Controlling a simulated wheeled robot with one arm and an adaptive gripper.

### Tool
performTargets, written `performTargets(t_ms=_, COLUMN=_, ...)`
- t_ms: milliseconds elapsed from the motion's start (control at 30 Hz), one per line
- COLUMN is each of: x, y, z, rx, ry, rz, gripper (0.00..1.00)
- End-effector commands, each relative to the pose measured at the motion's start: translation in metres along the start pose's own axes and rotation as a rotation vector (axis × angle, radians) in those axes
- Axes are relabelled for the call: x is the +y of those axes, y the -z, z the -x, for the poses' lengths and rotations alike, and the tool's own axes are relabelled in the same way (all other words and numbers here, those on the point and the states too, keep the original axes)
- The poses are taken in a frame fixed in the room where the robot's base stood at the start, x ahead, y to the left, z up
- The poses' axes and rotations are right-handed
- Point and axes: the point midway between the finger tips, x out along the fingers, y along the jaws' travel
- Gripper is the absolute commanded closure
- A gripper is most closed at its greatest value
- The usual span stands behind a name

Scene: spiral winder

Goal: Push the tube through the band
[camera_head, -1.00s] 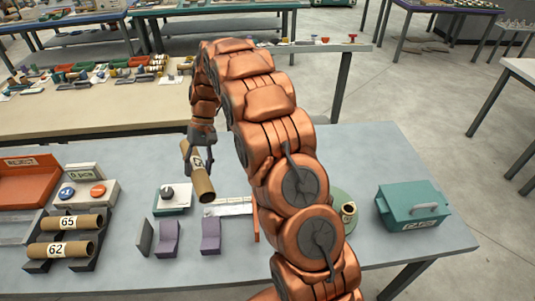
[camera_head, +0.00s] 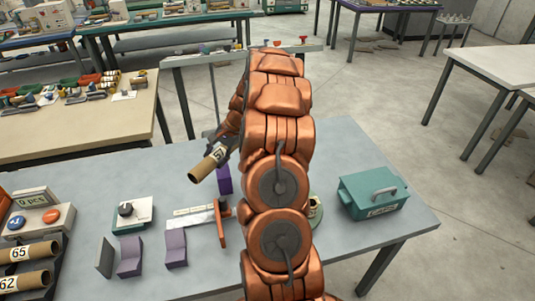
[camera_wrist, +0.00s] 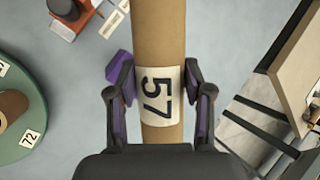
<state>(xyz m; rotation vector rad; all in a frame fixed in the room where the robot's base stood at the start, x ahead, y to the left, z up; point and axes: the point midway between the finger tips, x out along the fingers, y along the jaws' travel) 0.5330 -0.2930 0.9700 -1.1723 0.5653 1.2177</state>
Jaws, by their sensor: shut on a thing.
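My gripper (camera_wrist: 159,88) is shut on a cardboard tube (camera_wrist: 158,35) labelled 57, gripping it from both sides near its label. In the head view the tube (camera_head: 203,167) is held above the table, slanting with its open end toward the lower left. My gripper is partly hidden there behind my arm. Below the tube stands a fixture with a pale bar (camera_head: 190,217) and an orange upright (camera_head: 221,224). I cannot make out a band for certain. A purple block (camera_head: 224,181) shows just behind the tube.
Tubes 65 (camera_head: 27,252) and 62 (camera_head: 22,283) lie in a rack at left. Purple blocks (camera_head: 130,257) and a dial box (camera_head: 131,214) stand mid-table. A green round stand (camera_wrist: 22,140) holds tube 72 (camera_wrist: 12,106). A teal box (camera_head: 373,195) sits at right.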

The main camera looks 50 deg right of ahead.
Motion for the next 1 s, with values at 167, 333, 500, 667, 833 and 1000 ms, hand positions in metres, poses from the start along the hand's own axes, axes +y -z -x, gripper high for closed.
performTargets(t_ms=167, x=0.050, y=0.061, z=0.032, rx=0.128, ry=0.121, rz=-0.291, gripper=0.85)
performTargets(t_ms=333, x=0.091, y=0.100, z=0.056, rx=0.224, ry=0.209, rz=-0.503, gripper=0.85)
performTargets(t_ms=500, x=0.114, y=0.118, z=0.069, rx=0.274, ry=0.254, rz=-0.615, gripper=0.85)
performTargets(t_ms=667, x=0.119, y=0.123, z=0.071, rx=0.288, ry=0.265, rz=-0.641, gripper=0.85)
performTargets(t_ms=833, x=0.121, y=0.124, z=0.066, rx=0.287, ry=0.265, rz=-0.640, gripper=0.85)
performTargets(t_ms=1000, x=0.123, y=0.127, z=0.060, rx=0.286, ry=0.264, rz=-0.638, gripper=0.85)
